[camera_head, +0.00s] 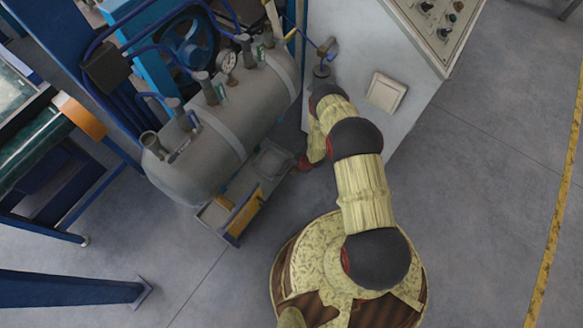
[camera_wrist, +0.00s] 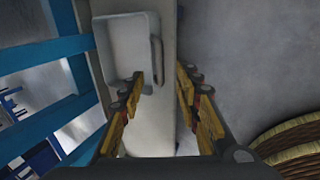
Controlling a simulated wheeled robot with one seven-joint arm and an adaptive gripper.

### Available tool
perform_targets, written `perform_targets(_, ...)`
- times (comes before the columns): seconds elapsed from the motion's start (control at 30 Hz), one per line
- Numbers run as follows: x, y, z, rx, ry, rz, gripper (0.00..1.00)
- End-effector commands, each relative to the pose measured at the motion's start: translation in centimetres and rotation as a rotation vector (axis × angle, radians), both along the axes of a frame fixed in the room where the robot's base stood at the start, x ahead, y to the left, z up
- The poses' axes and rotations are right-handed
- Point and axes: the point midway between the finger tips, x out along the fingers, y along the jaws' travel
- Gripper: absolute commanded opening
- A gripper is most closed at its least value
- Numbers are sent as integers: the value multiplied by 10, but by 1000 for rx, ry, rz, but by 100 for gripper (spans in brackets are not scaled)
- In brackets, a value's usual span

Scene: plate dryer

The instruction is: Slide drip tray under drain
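A pale grey, shallow, square tray, which looks like the drip tray (camera_wrist: 122,45), lies at the top of the wrist view. It has a raised handle (camera_wrist: 157,50) on its right side. In the head view the tray (camera_head: 271,161) shows beside the lower side of a grey tank (camera_head: 225,130). My gripper (camera_wrist: 160,76) is open, with nothing seen between its fingers. The left finger overlaps the tray's lower right corner in the picture; I cannot tell whether it touches. In the head view my gripper (camera_head: 304,162) is just right of the tray. The drain is not clearly visible.
A white control cabinet (camera_head: 400,70) is close on the arm's right. Blue frame bars (camera_wrist: 50,55) run left of the tray. The grey floor (camera_head: 480,190) at right is clear.

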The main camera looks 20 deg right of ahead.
Motion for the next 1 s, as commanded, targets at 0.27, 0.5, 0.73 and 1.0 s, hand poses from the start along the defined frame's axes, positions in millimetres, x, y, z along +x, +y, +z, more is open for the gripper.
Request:
perform_targets(0.27,11,9,-33,0,0,3,33)
perform_targets(0.5,22,17,-60,0,0,3,33)
perform_targets(0.73,28,21,-69,-1,-1,3,33)
perform_targets(1.0,28,21,-68,-1,-1,3,32)
